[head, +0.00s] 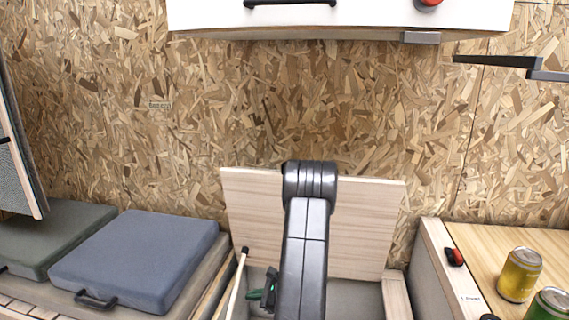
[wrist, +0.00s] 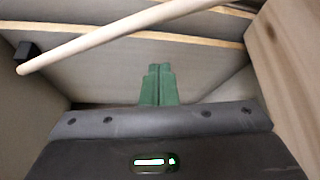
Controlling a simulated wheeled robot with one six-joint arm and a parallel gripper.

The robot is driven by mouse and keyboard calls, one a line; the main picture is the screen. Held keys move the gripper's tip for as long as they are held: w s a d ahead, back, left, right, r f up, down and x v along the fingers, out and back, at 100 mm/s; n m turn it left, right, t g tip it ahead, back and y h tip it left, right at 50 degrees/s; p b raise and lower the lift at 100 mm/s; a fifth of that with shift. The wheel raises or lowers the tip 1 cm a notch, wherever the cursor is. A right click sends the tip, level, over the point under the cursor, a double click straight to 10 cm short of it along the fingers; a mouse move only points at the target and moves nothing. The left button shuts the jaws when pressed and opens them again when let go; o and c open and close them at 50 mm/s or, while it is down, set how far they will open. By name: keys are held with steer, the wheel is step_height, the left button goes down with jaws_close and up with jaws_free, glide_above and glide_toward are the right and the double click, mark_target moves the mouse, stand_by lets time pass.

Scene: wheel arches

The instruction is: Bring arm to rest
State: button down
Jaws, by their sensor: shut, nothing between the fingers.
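My gripper (wrist: 159,70) shows its two green fingers pressed together in the wrist view, with nothing between them. My dark grey arm rises in the middle of the head view and bends downward in front of an open compartment. A little of the green gripper (head: 257,295) shows left of the arm, low over the compartment; the arm hides the rest. In the wrist view the fingers point toward the grey inside of the compartment (wrist: 105,70). I cannot tell whether they touch anything.
A raised wooden lid (head: 255,205) stands behind my arm. A pale rod (head: 237,285) with a black end stands close left of the gripper; it crosses the wrist view (wrist: 120,35). A blue cushion (head: 135,258) lies left, a counter with cans (head: 519,275) right. A white cabinet (head: 370,15) hangs above.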

step_height(320, 180, down, 9)
steer(key=w+a+m+g, duration=0.1)
steer(key=w+a+g, duration=0.1)
steer(key=shift+a+m, duration=0.15)
steer(key=shift+m, duration=0.25)
steer(key=shift+w, duration=0.1)
